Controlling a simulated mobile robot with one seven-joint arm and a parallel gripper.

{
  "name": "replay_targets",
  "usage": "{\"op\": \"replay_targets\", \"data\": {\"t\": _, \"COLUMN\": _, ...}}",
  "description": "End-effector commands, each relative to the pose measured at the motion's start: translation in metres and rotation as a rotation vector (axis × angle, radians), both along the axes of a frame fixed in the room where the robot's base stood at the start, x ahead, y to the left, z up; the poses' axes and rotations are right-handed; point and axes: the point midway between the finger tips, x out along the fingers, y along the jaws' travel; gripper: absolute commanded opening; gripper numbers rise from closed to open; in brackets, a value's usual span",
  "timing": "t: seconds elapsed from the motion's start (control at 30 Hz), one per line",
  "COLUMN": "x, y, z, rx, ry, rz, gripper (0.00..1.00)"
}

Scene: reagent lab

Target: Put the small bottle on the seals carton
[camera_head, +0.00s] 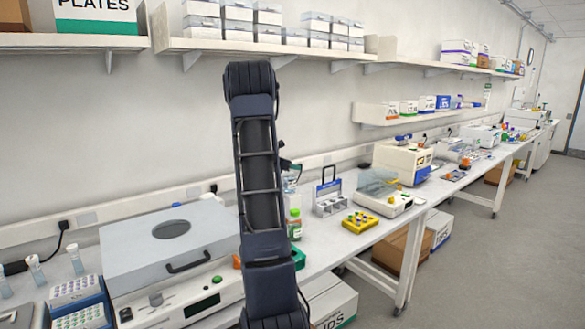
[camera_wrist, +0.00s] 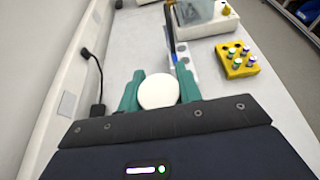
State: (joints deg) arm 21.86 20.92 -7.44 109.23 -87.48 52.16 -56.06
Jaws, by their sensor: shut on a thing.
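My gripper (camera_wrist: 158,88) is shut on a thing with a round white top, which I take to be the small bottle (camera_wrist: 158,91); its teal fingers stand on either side. The bottle's body is hidden below its top. In the head view my arm covers most of the gripper. Several small cartons stand on the low wall shelf, among them a white one with a green band (camera_head: 408,107) and a blue one (camera_head: 427,104). Their labels are too small to read, so I cannot tell which carton is the seals carton.
A green-capped bottle (camera_head: 294,225) stands on the bench right of my arm. Nearby are a grey caddy (camera_head: 328,202), a yellow vial rack (camera_head: 360,222) and a white instrument (camera_head: 385,200). A large lidded device (camera_head: 170,245) fills the left. The wall shelf (camera_head: 375,122) is farther right.

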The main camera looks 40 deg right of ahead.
Motion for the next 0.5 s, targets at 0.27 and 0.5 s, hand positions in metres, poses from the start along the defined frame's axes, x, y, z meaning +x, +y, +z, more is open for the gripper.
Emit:
{"op": "replay_targets", "data": {"t": 0.27, "x": 0.0001, "y": -0.0001, "z": -0.0026, "rx": 0.0, "ry": 0.0, "rz": 0.0, "gripper": 0.48}}
{"op": "replay_targets", "data": {"t": 0.5, "x": 0.0001, "y": 0.0, "z": -0.0025, "rx": 0.0, "ry": 0.0, "rz": 0.0, "gripper": 0.56}}
